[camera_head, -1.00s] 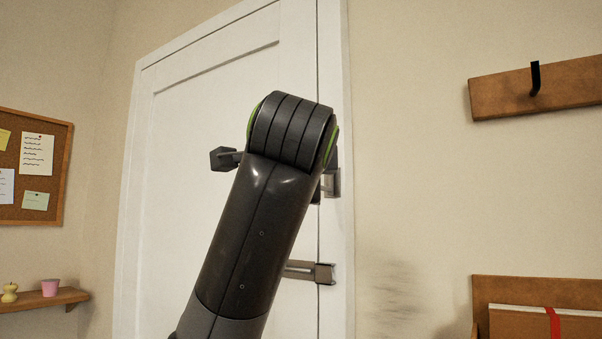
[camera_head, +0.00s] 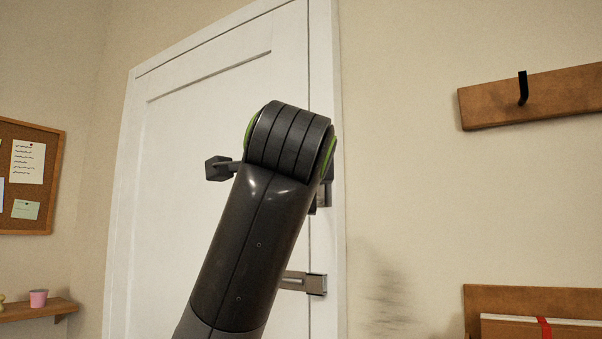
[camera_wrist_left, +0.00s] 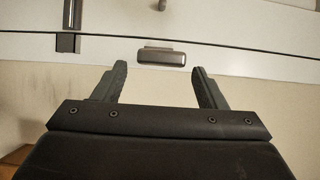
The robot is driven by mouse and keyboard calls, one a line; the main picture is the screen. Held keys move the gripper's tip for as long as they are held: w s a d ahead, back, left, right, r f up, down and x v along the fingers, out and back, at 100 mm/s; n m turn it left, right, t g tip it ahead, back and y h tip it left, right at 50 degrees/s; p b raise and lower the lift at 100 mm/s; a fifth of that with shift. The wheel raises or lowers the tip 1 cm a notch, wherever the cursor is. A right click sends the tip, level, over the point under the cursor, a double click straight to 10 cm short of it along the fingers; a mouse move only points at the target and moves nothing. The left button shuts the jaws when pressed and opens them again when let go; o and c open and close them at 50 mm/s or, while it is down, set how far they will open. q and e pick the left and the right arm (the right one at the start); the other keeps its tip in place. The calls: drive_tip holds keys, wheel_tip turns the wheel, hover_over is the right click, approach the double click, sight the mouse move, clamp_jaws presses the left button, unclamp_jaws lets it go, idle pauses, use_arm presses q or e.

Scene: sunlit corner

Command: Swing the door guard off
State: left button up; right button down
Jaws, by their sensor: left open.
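Two metal fittings sit at the right edge of the white door (camera_head: 180,130). The lower is a slotted grey bar with a squared end (camera_head: 303,282), lying across the door's edge. The upper fitting (camera_head: 322,197) is mostly hidden behind my left arm. I cannot tell for certain which is the door guard. In the left wrist view my left gripper (camera_wrist_left: 159,70) is open and empty. A short grey metal piece (camera_wrist_left: 161,58) by the door seam appears between its fingertips; contact is not visible. The slotted bar (camera_wrist_left: 68,22) shows left of the fingers. My right gripper is not in view.
A dark block (camera_head: 217,168) sticks out left of my arm; its base is hidden. A wooden rail with a black hook (camera_head: 490,105) and a wooden holder (camera_head: 480,300) are on the right wall. A corkboard (camera_head: 45,185) and small shelf (camera_head: 55,308) are at left.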

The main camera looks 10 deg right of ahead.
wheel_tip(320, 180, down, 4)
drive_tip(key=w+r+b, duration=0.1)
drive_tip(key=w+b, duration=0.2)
drive_tip(key=b, duration=0.2)
use_arm(q)
drive_tip(key=s+a+b, duration=0.2)
drive_tip(key=s+b, duration=0.4)
drive_tip(key=s, duration=1.1)
drive_tip(key=shift+a, duration=0.35)
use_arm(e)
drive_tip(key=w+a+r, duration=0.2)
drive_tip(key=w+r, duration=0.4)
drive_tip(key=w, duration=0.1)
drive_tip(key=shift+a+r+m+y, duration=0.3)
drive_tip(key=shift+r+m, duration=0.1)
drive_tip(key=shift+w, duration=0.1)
use_arm(q)
drive_tip(key=shift+w, duration=0.1)
